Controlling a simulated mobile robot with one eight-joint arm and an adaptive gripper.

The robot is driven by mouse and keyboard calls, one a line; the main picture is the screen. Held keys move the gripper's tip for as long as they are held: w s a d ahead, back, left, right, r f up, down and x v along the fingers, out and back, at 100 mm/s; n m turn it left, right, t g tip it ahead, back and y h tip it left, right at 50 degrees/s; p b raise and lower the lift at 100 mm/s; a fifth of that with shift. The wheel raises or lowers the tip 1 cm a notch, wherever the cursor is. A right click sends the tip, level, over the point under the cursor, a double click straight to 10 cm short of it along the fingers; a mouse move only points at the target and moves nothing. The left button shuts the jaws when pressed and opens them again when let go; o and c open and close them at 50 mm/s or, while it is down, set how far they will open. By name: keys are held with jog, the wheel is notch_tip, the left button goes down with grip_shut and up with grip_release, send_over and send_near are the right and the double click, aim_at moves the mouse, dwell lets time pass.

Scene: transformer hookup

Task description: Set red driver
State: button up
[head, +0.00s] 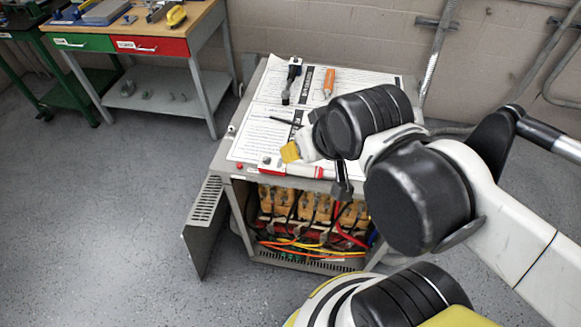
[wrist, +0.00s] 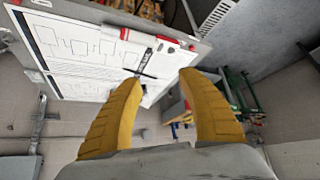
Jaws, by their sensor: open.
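A slim red-and-white tool (head: 303,170), which looks like the red driver, lies along the front edge of the cabinet top; my gripper partly blocks the view near it. In the wrist view a red-ended tool (wrist: 168,39) lies along the sheet's edge, beyond the fingertips. I cannot tell whether its red parts belong to one piece. My gripper (head: 290,152) hovers over the front of the cabinet top, its yellow fingers also showing in the wrist view (wrist: 160,84). They are spread apart with nothing between them.
The grey cabinet (head: 222,160) has printed sheets (head: 262,137) on top, with an orange-handled driver (head: 328,83) and a black-handled tool (head: 290,85) towards the back. Its door (head: 205,225) hangs open, showing wiring. A workbench (head: 185,45) stands back left; the left floor is clear.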

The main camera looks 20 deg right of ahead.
jog(key=c, duration=0.6)
jog(key=shift+w+r+m, duration=0.15)
jog(key=shift+m, duration=0.25)
grip_shut()
jog(key=w+f+m+g+p, duration=0.1)
jog(key=w+m, duration=0.4)
jog(key=m, duration=0.7)
jog(key=w+f+m+g+p, duration=0.1)
jog(key=w+f+m+g, duration=0.3)
jog(key=m, duration=0.8)
jog(key=shift+w+a+g, duration=0.35)
jog(key=shift+w+g, duration=0.7)
jog(key=shift+g, duration=0.05)
